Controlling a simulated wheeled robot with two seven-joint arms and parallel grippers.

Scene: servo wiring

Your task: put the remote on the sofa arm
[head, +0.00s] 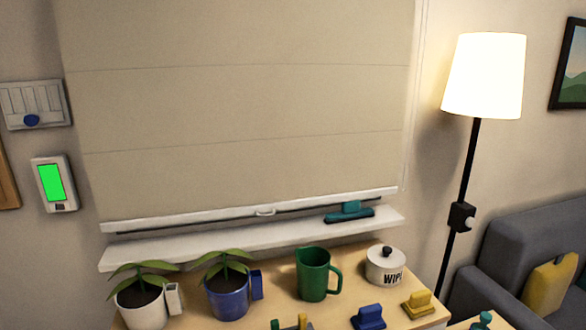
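The grey sofa (522,238) is at the lower right in the head view, cut off by the picture edge. Its near arm (473,293) is a dark grey rounded block, and the visible part of its top looks bare. I cannot make out a remote in this view. Neither of my grippers is in view.
A wooden cabinet top (345,284) holds a white potted plant (143,306), a blue potted plant (228,299), a green jug (313,274), a white lidded jar (385,265) and small coloured blocks. A floor lamp (484,76) stands between cabinet and sofa. A yellow cushion (549,285) lies on the sofa.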

